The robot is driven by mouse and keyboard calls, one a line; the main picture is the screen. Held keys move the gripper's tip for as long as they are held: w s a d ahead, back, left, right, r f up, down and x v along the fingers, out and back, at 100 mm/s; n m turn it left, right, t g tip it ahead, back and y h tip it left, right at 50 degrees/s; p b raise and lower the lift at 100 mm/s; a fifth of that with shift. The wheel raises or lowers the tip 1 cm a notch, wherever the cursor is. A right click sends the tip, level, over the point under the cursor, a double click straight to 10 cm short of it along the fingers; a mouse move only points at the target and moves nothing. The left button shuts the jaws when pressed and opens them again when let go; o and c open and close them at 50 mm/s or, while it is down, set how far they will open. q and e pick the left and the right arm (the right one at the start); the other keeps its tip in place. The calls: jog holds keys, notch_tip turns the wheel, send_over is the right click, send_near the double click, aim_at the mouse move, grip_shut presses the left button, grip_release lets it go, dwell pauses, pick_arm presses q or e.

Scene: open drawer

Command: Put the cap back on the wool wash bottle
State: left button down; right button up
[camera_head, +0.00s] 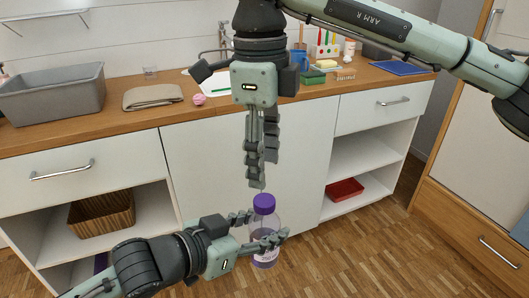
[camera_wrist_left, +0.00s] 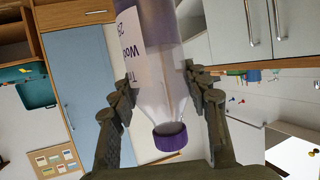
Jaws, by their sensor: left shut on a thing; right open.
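The wool wash bottle (camera_head: 265,220) is clear with purple contents and a white label, and it stands upright in the air in the head view. Its purple cap (camera_head: 264,203) sits on the neck; I cannot tell how tightly. My left gripper (camera_head: 262,240) is shut around the bottle's body, below the cap. In the left wrist view the bottle (camera_wrist_left: 152,60) lies between the fingers (camera_wrist_left: 160,95), with the cap (camera_wrist_left: 170,137) at the neck. My right gripper (camera_head: 257,184) points down just above the cap, open and empty; its fingers overlap in this view.
The wooden worktop (camera_head: 150,123) behind carries a grey bin (camera_head: 52,96), a folded cloth (camera_head: 152,97), a pink item (camera_head: 199,99) and a blue mat (camera_head: 400,67). Below are white cabinets and shelves with a wicker basket (camera_head: 103,214) and red tray (camera_head: 345,190). The floor ahead is clear.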

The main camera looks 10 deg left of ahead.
aim_at(265, 200)
jog(key=n, duration=0.4)
jog(key=shift+r, duration=0.25)
jog(key=n, duration=0.4)
jog(key=shift+r, duration=0.1)
jog(key=shift+f, duration=4)
